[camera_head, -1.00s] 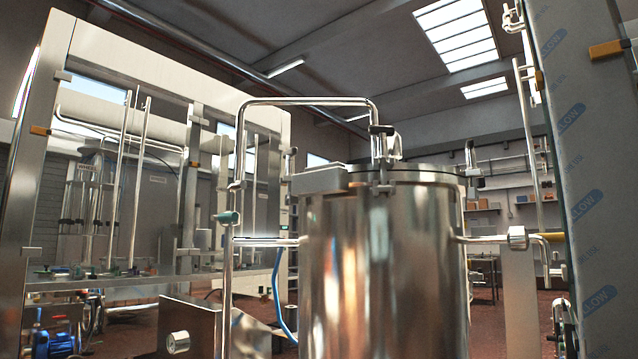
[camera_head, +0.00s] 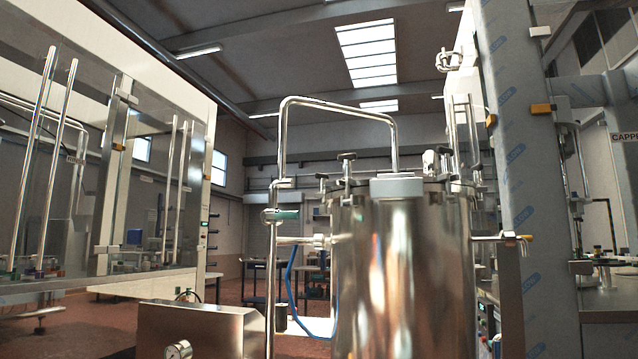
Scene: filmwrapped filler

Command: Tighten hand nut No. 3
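A shiny steel tank (camera_head: 405,285) stands upright in the middle of the camera_head view. Its flat lid has several clamp fittings around the rim. A smaller one (camera_head: 322,177) is further left, and another fitting (camera_head: 444,152) is at the right. I see no numbers on them, so I cannot tell which is No. 3, nor how tight any is. Neither of my grippers is in view.
A film-wrapped column (camera_head: 515,190) stands close on the right.

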